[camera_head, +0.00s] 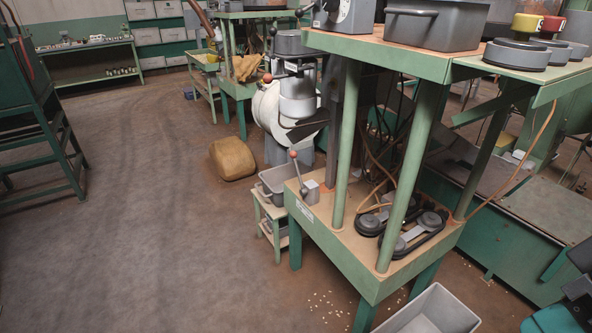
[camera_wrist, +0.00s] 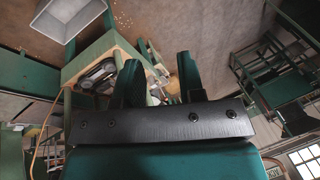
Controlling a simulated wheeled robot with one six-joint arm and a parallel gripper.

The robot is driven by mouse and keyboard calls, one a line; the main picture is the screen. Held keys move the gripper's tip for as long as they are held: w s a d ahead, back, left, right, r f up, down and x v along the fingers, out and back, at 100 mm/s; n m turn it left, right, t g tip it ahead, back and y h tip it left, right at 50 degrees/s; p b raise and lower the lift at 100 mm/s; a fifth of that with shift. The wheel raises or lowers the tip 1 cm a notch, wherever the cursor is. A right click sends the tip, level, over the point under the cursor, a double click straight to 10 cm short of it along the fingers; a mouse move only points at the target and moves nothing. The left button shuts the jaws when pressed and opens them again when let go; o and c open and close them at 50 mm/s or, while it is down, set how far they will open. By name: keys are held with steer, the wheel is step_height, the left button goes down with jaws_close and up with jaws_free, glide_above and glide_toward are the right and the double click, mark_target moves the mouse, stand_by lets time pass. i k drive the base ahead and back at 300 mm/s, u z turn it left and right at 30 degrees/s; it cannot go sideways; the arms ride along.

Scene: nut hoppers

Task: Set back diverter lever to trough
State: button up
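A lever with a red ball knob (camera_head: 293,155) stands tilted on the near green-legged bench, beside a small grey box. Another lever with a red-orange knob (camera_head: 268,78) sticks out from the grey and white machine (camera_head: 297,95) behind it. I cannot tell for sure which is the back diverter lever. A dark sloping chute or trough (camera_head: 306,129) juts from that machine. My gripper (camera_wrist: 161,75) shows in the wrist view with its two dark green fingers apart and nothing between them. It is away from both levers.
The green bench (camera_head: 345,262) carries posts, an upper shelf and a belt drive (camera_head: 402,228). A grey bin (camera_head: 430,312) stands on the floor in front, near scattered nuts. A brown sack (camera_head: 232,158) lies on the floor. The floor at left is wide and clear.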

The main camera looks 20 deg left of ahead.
mark_target(294, 154)
steer(key=u, duration=2)
steer(key=i, duration=5.45)
steer(key=z, duration=3.4)
